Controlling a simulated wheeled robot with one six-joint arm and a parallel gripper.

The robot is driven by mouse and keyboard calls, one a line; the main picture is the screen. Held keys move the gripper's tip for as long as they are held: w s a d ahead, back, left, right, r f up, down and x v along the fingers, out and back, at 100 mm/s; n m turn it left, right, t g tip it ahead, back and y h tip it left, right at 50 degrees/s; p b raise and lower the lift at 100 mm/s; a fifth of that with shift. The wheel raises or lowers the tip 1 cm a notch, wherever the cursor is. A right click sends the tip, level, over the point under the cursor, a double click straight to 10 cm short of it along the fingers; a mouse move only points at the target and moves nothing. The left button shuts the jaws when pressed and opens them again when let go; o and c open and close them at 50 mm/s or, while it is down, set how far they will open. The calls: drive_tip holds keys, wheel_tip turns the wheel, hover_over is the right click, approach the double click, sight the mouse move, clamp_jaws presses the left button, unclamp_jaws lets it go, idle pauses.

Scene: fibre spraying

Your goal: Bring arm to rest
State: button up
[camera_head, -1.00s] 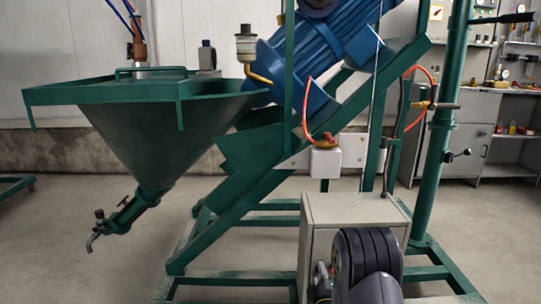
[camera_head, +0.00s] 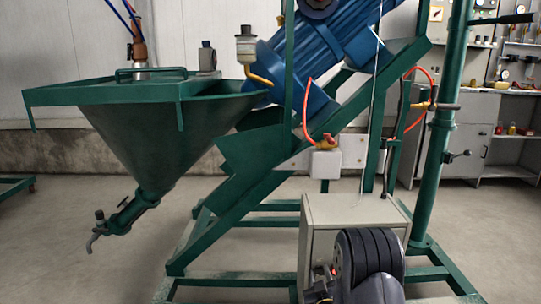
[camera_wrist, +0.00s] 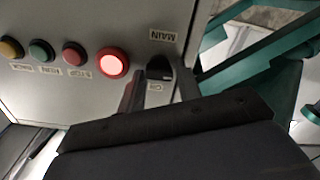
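My arm (camera_head: 368,265) is at the bottom right of the head view, in front of the grey control box (camera_head: 355,208). In the wrist view the dark body of my gripper fills the bottom, and my gripper's fingers (camera_wrist: 160,92) reach up to the black main switch (camera_wrist: 160,68) on the box front. The fingers look very close to the switch; I cannot tell whether they touch it. The gripper body hides their lower parts. A red lamp (camera_wrist: 112,65) beside the switch glows.
Red (camera_wrist: 74,54), green (camera_wrist: 41,52) and yellow (camera_wrist: 10,48) buttons sit in the lamp's row. The green machine frame (camera_head: 240,215) stands behind the box, with a green hopper (camera_head: 155,140) at left. The floor (camera_head: 90,265) at lower left is clear.

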drive_tip(key=m, duration=0.4)
drive_tip(key=shift+d+m, duration=0.1)
drive_tip(key=shift+m, duration=0.2)
drive_tip(key=shift+s, duration=0.15)
drive_tip(key=shift+s+p, duration=0.35)
drive_tip(key=shift+s, duration=0.7)
